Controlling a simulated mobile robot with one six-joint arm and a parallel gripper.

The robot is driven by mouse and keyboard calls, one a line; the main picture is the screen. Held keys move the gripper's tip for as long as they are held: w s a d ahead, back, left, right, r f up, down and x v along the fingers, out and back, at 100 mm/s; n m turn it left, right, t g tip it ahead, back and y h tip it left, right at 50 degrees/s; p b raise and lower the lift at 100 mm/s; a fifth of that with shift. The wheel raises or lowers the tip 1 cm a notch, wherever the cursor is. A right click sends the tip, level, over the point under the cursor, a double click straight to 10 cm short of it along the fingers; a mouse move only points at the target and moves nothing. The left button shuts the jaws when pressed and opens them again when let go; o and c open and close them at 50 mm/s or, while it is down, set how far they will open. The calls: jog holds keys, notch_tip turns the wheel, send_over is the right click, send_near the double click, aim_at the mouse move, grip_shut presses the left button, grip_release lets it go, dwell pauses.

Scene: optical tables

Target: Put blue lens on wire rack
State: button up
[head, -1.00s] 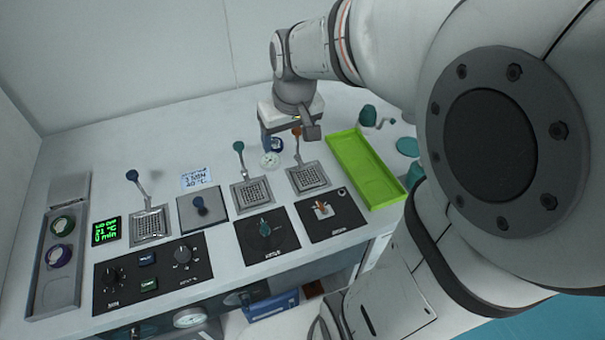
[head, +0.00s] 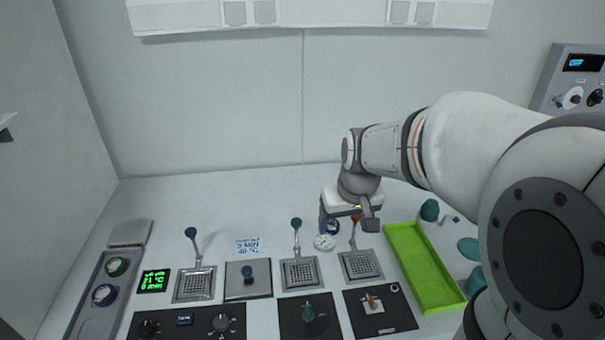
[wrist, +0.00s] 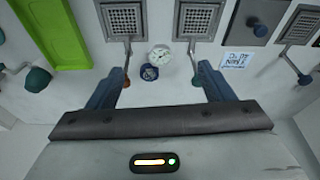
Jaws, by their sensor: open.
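A small round piece with a dark blue rim, which looks like the blue lens (head: 332,226), lies on the bench below my gripper (head: 346,222). In the wrist view this lens (wrist: 149,73) sits between the fingers and apart from them. My gripper (wrist: 161,70) is open and empty, its two blue fingers spread wide. No thing is clearly a wire rack. Square metal grids with levers stand in a row: a left grid (head: 195,284), a middle grid (head: 300,273) and a right grid (head: 361,265).
A pale round dial-like piece (head: 324,242) lies close beside the lens. A green tray (head: 425,268) is to the right, with teal pieces (head: 429,210) beyond it. A long grey holder (head: 88,318) at left bears two round pieces. Black control panels (head: 380,312) line the front.

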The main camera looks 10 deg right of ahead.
jog(key=n, duration=0.1)
send_near(331, 224)
jog(key=shift+b+x, duration=0.45)
jog(key=shift+x, duration=0.45)
jog(key=p+x, duration=0.1)
jog(key=x, duration=0.6)
jog(key=shift+s, duration=0.1)
jog(key=shift+r, duration=0.1)
jog(key=c, duration=1.2)
